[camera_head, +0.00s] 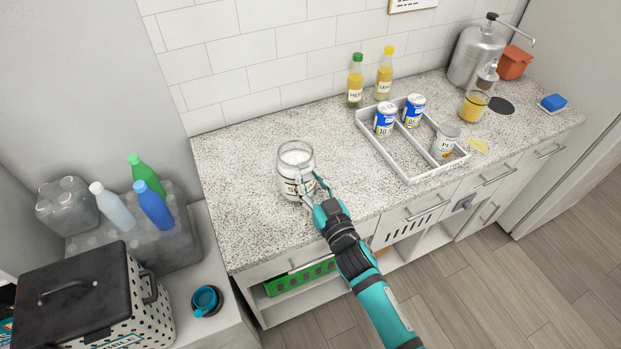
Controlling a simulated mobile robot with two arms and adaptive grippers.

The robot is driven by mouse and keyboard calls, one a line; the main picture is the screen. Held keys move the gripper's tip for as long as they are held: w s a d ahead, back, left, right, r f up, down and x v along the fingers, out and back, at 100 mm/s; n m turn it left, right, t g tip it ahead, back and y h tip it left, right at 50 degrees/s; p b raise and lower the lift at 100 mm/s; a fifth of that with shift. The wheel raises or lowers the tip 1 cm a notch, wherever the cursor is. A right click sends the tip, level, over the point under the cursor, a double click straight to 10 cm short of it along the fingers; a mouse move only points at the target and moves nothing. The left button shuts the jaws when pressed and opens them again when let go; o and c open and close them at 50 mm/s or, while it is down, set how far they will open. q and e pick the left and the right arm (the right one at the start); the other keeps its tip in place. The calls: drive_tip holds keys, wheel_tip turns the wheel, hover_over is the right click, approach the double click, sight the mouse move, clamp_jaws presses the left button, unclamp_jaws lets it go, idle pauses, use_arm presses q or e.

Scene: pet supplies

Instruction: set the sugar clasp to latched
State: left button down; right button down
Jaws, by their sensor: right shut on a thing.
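A glass jar with white contents, which looks like the sugar jar (293,157), stands upright on the left part of the speckled counter (240,190). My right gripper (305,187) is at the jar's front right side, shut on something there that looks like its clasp. The fingers and the jar's label cover this spot, so I cannot tell how the clasp stands. My left gripper is not in view.
A white divided tray (408,176) with several cans stands right of the jar. A metal dispenser (478,54) is at the back right. The counter around the jar is clear.

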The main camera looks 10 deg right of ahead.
drive_tip(key=c, duration=1)
unclamp_jaws()
drive_tip(key=v, duration=1.2)
drive_tip(key=s+d+f+g+h+b, duration=0.1)
drive_tip(key=s+d+f+g+b, duration=0.15)
drive_tip(key=f, duration=0.95)
drive_tip(key=s+d+f+g+h+b, duration=0.1)
drive_tip(key=s+f+g, duration=0.25)
drive_tip(key=f, duration=0.85)
drive_tip(key=s+d+f+g+h+b, duration=0.15)
drive_tip(key=s+f, duration=0.25)
drive_tip(key=f, duration=0.9)
drive_tip(key=s+d+f+g+h+b, duration=0.1)
drive_tip(key=s+d+f+g, duration=0.3)
drive_tip(key=s+f, duration=0.5)
drive_tip(key=s+d+f+m+g+h+b, duration=0.1)
drive_tip(key=s+d+f+g, duration=0.4)
drive_tip(key=s+f, duration=0.5)
drive_tip(key=s+b, duration=0.1)
drive_tip(key=s, duration=0.6)
